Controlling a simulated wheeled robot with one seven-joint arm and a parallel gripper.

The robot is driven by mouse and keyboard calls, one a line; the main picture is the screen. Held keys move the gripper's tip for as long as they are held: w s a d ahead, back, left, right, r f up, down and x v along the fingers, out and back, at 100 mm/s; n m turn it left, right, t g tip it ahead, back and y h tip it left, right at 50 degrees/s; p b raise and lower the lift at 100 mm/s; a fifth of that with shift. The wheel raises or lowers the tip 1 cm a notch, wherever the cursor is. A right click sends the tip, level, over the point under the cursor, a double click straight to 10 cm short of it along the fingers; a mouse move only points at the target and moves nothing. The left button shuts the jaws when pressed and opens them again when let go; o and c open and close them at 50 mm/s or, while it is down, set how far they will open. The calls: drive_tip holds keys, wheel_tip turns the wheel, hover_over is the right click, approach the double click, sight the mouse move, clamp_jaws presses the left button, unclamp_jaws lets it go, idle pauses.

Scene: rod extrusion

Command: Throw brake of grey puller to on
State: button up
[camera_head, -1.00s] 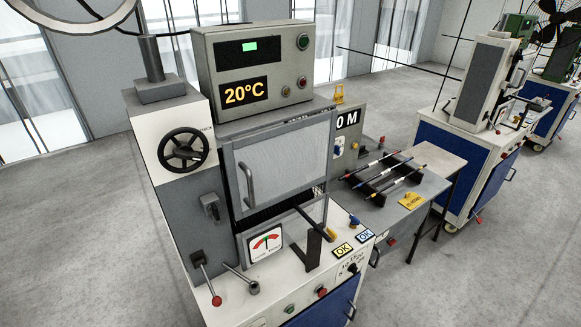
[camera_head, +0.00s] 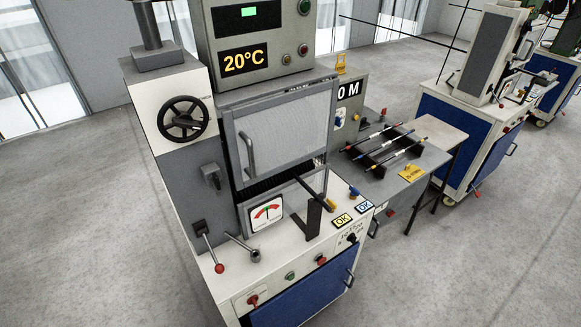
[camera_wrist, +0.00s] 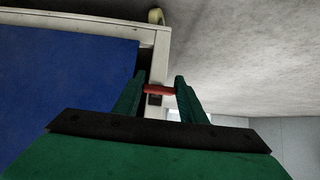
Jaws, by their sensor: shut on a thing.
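In the wrist view my gripper (camera_wrist: 162,88) has its green fingers closed on a red handle (camera_wrist: 159,90), which lies crosswise between the fingertips. The handle sits at the edge of a cabinet with a blue panel (camera_wrist: 70,85) and a white frame (camera_wrist: 160,45). In the head view a machine with a grey tower (camera_head: 481,55) and a blue-doored white cabinet (camera_head: 450,122) stands at the right, with a red lever (camera_head: 473,191) low on its side. My gripper is not in the head view, and no brake marking can be read.
A pale wheel (camera_wrist: 156,16) shows beyond the frame in the wrist view. In the head view a near machine with a 20°C display (camera_head: 244,61) stands at the left, beside a grey bench with rods (camera_head: 384,150). Bare floor (camera_head: 450,270) lies at the front right.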

drive_tip(key=shift+s+d+f, duration=0.1)
drive_tip(key=shift+d+f, duration=0.05)
drive_tip(key=shift+f, duration=0.3)
drive_tip(key=shift+c, duration=0.2)
drive_tip(key=shift+o, duration=0.2)
drive_tip(key=shift+w+d+f, duration=0.15)
drive_tip(key=shift+w+f, duration=0.05)
drive_tip(key=shift+w, duration=0.4)
drive_tip(key=shift+s+f, duration=0.4)
drive_tip(key=shift+f, duration=0.15)
drive_tip(key=o, duration=1.5)
drive_tip(key=shift+s, duration=0.1)
drive_tip(key=shift+c, duration=0.2)
drive_tip(key=shift+a, duration=0.25)
